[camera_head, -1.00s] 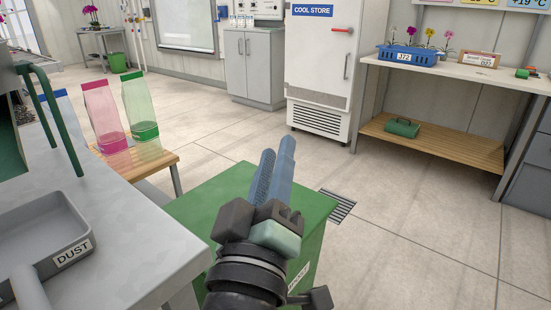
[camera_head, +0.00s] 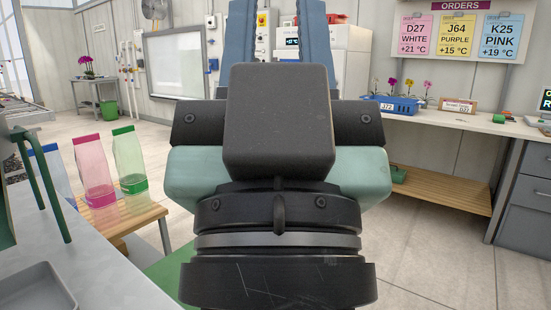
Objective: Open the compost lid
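The green compost bin shows only as a strip of its flat green top, the lid (camera_head: 172,278), at the lower left of my wrist. Most of the lid and the bin's front are hidden behind my arm, so I cannot tell now whether the lid is fully shut. My gripper (camera_head: 278,40) is large in the middle of the view, close to the camera. Its two blue fingers point up and stand apart with nothing visible between them, and their tips are cut off by the top edge.
A grey bench (camera_head: 40,245) with a tray (camera_head: 40,285) is at the left. A wooden bench (camera_head: 135,222) holds pink and green clear bags. A table (camera_head: 465,120) with a blue crate (camera_head: 392,106) stands at the right. The floor (camera_head: 430,250) at the right is clear.

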